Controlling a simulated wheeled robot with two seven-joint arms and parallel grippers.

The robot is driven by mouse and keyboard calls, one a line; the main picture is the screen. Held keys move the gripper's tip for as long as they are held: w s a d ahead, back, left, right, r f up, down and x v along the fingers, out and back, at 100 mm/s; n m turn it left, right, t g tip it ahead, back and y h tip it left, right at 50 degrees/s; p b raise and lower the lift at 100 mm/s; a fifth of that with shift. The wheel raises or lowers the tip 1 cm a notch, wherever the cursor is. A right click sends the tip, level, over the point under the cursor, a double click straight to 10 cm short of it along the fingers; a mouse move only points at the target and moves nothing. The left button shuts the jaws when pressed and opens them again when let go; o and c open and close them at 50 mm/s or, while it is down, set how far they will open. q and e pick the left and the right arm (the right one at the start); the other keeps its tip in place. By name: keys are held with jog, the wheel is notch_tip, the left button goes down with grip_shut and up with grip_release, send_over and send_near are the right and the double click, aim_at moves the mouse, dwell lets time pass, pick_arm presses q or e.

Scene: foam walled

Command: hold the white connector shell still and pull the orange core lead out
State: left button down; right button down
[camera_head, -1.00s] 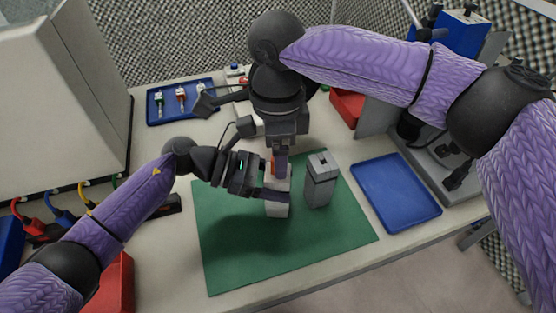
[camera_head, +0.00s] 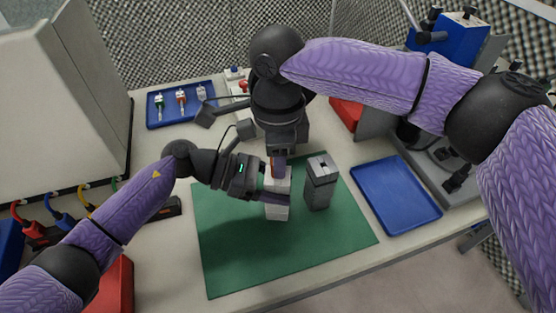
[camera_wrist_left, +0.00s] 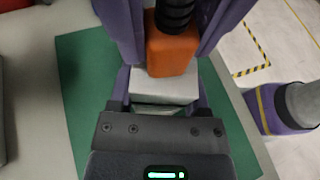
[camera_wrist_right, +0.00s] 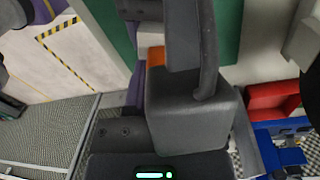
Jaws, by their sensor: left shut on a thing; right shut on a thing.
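The white connector shell (camera_head: 277,211) stands upright over the green mat, between the fingers of my left gripper (camera_head: 274,195), which is shut on it. In the left wrist view the shell (camera_wrist_left: 165,89) has an orange core lead (camera_wrist_left: 172,54) at its top, with a black ribbed part above. The orange shows only as a sliver in the head view. My right gripper (camera_head: 279,160) comes from above and is shut on the orange core lead. How deep the core sits is hidden.
A grey block with a slotted top (camera_head: 320,184) stands close right of the shell on the green mat (camera_head: 235,262). An empty blue tray (camera_head: 396,194) lies further right. A blue tray with small connectors (camera_head: 153,117) is at the back left. The mat's front is clear.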

notch_tip(320, 180, up, 10)
jog(key=shift+r, duration=0.1)
pick_arm(q)
grip_release()
jog(key=shift+a, duration=0.1)
